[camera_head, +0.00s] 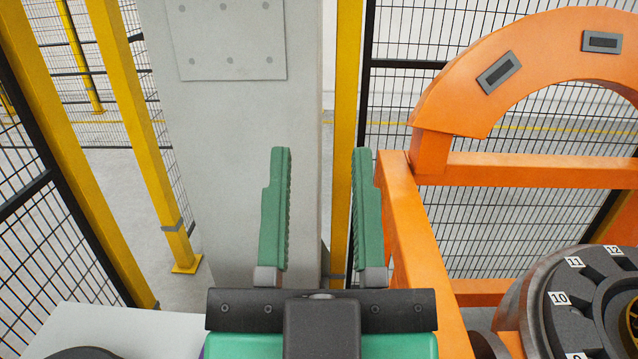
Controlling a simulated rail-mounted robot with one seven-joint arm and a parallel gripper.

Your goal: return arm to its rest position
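My gripper (320,160) is in the lower middle of the head camera view. Its two green ribbed fingers point up in the picture and stand wide apart. Nothing is between them, only the grey column and a yellow post show behind. The black and green gripper body sits at the bottom edge. The rest of my arm is hidden below the frame.
A grey column (245,130) stands behind the gripper. An orange frame (408,225) with a curved orange arch (450,92) is close on the right. A dark numbered wheel part (570,310) sits at lower right. Black mesh fencing (500,215) with yellow posts (135,110) surrounds the area.

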